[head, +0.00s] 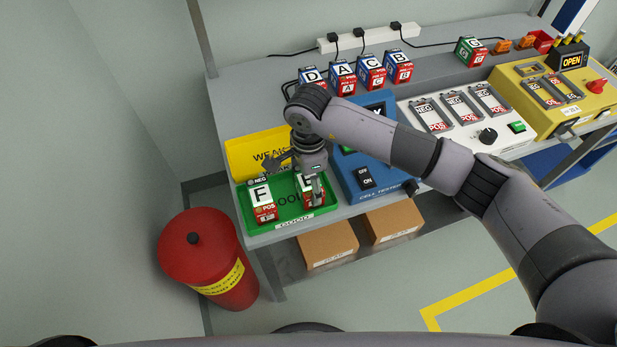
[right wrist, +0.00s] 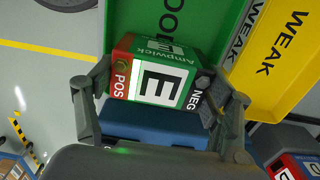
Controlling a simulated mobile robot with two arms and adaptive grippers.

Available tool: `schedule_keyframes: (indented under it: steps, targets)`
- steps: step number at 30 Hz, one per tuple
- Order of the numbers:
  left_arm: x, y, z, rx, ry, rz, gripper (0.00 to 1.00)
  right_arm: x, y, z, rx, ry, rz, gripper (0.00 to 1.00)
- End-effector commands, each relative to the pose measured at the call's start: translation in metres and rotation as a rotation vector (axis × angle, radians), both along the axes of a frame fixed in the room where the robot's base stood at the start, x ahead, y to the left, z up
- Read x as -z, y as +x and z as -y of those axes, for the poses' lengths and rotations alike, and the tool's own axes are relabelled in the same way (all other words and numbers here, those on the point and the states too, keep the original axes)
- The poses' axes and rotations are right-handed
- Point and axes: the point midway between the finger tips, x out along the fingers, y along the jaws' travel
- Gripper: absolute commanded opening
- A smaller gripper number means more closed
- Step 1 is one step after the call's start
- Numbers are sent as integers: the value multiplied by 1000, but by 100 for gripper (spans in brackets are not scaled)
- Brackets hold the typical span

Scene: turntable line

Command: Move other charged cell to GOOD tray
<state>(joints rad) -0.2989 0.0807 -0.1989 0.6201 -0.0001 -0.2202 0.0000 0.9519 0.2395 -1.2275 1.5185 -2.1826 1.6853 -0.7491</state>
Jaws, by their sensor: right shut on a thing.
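Cell E (right wrist: 163,82), with a green wrap, a red POS end and a dark NEG end, is between the fingers of my right gripper (head: 313,196). My right gripper is shut on it, the fingers at its POS and NEG ends in the right wrist view. In the head view cell E (head: 308,187) is at the right part of the green GOOD tray (head: 284,187), partly hidden by the gripper. I cannot tell whether it touches the tray floor. Cell F (head: 262,197) stands in the left part of that tray. My left gripper is not in view.
The yellow WEAK tray (head: 240,154) is behind the green one. The blue cell tester (head: 372,192) is just right of the GOOD tray. Cells D (head: 312,76), A, C and B stand in a row at the back. A red bin (head: 197,247) stands on the floor at left.

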Motion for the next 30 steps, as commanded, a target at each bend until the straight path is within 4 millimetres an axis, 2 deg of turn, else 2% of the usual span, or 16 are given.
schedule_keyframes:
  steps: [4,5,6,14,24,26,30]
  targets:
    - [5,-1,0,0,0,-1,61,3,1,0,0,1,2,24]
    - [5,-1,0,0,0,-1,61,4,0,0,0,0,0,75]
    - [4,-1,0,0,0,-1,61,3,0,0,0,0,0,78]
    - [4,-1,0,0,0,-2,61,3,0,0,0,-1,0,95]
    - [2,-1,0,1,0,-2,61,1,0,0,0,0,0,95]
    - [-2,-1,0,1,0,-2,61,-2,0,0,0,0,-1,95]
    - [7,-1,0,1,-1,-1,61,-18,2,0,-2,1,5,95]
